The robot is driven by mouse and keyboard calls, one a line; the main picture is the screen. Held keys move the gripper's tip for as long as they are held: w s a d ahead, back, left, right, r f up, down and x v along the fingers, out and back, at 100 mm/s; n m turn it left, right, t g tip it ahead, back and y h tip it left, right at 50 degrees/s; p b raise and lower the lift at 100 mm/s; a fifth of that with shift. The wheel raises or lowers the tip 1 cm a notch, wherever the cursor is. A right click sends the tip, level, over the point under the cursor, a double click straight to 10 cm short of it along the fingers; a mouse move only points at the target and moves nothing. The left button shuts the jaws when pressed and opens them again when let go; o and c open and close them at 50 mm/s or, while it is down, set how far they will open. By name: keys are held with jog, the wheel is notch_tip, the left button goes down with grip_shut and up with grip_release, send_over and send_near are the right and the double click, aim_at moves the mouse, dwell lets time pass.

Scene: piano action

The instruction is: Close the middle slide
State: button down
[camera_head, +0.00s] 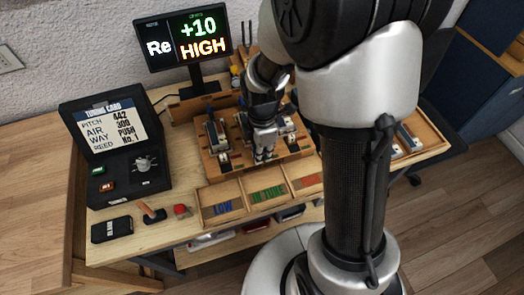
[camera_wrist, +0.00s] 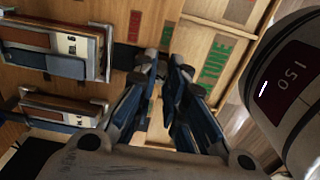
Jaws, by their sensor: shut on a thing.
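The wooden rack (camera_head: 225,172) on the bench holds slides side by side. The left slide (camera_head: 216,132) is in plain sight. The middle slide (camera_head: 243,121) is mostly covered by my gripper and wrist. My gripper (camera_head: 264,155) points down at the front part of the middle slide's lane. In the wrist view my gripper (camera_wrist: 163,66) has its blue-grey fingers drawn together at the tips. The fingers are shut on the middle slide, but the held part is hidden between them. How far the slide stands out cannot be told.
A wooden tray (camera_head: 233,191) with compartments stands in front of the rack. A display (camera_head: 183,40) reading "Re +10 HIGH" stands behind. A black case (camera_head: 115,180) with a tuning card is at left. A red knob (camera_head: 181,210) and small tools lie at the front.

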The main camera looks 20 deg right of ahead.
jog(key=shift+w+p, duration=0.45)
jog(key=shift+w, duration=1.5)
jog(key=shift+r, duration=0.1)
jog(key=c, duration=1.7)
grip_release()
jog(key=shift+w, duration=0.1)
jog(key=shift+o, duration=0.3)
